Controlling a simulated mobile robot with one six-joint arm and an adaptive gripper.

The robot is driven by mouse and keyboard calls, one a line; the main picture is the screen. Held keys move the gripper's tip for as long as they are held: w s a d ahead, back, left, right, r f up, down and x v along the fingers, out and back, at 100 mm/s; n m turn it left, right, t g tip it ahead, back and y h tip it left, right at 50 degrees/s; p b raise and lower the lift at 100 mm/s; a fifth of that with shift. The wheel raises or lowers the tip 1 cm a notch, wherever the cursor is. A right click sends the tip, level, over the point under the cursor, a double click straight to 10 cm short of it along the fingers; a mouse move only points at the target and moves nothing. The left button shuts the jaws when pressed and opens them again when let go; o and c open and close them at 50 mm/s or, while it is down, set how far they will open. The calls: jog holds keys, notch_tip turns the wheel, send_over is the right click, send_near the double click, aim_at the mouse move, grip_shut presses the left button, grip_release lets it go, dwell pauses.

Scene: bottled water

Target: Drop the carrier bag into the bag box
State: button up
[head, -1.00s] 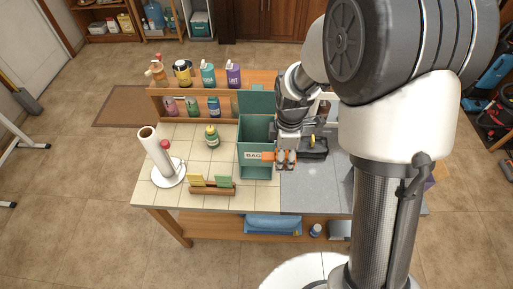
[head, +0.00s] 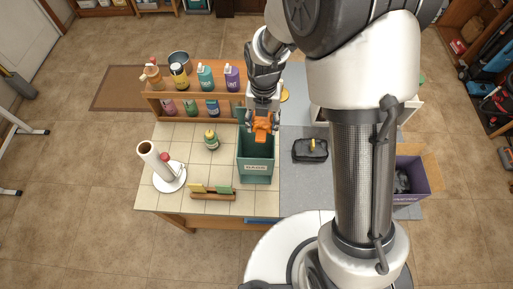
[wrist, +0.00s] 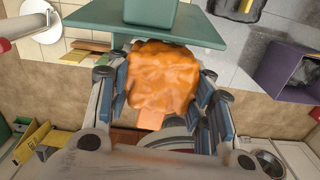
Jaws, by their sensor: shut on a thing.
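The carrier bag is a crumpled orange bundle (head: 262,124). My gripper (head: 262,136) is shut on it; in the wrist view the bundle (wrist: 162,78) fills the space between the fingers. The bag box is an open teal bin (head: 255,168) with a white label on its front, standing on the worktable. In the head view the gripper and bag are over the box's back part. How far the bag is above the rim, I cannot tell. My gripper hides the back of the box and most of its raised lid.
A black tray-like item (head: 310,150) lies right of the box. A small green bottle (head: 211,140), a paper roll (head: 153,161) and a wooden holder (head: 213,195) stand to the left. Bottles line the back shelf (head: 190,118). A purple bin (head: 411,178) is at the right.

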jog(key=shift+w+f, duration=0.15)
jog(key=shift+f, duration=0.35)
notch_tip(320, 180, down, 5)
jog(key=b, duration=0.4)
jog(key=shift+f, duration=0.1)
jog(key=o, duration=1)
notch_tip(320, 180, up, 12)
jog(key=shift+r, duration=0.1)
